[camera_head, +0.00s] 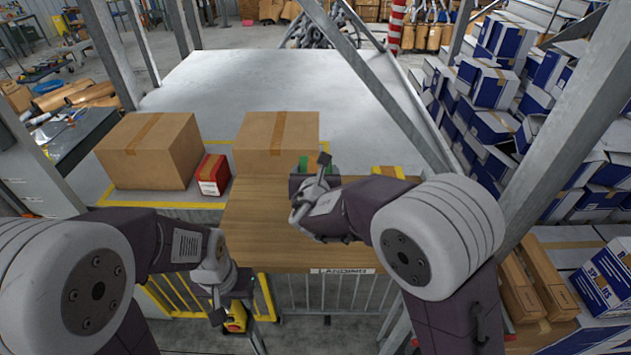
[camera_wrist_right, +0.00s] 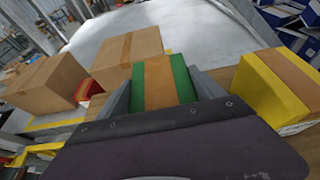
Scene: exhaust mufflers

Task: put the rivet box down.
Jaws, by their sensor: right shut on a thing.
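The rivet box, which I take to be the green box with a brown tape band (camera_wrist_right: 163,82), is between the fingers of my right gripper (camera_wrist_right: 165,88). In the head view only a small green part of the box (camera_head: 303,163) shows behind my right gripper (camera_head: 313,180); the rest is hidden. It is over the far part of the wooden board (camera_head: 260,220); whether its underside touches the board cannot be seen. My left gripper (camera_head: 231,300) hangs low in front of the board, away from the box; its opening is unclear.
A yellow box with brown tape (camera_wrist_right: 270,85) is to the right of the held box. A red box (camera_head: 212,176) stands between two large cardboard boxes (camera_head: 150,150) (camera_head: 277,142) at the left and back. The board's left front is clear. A grey post crosses at right.

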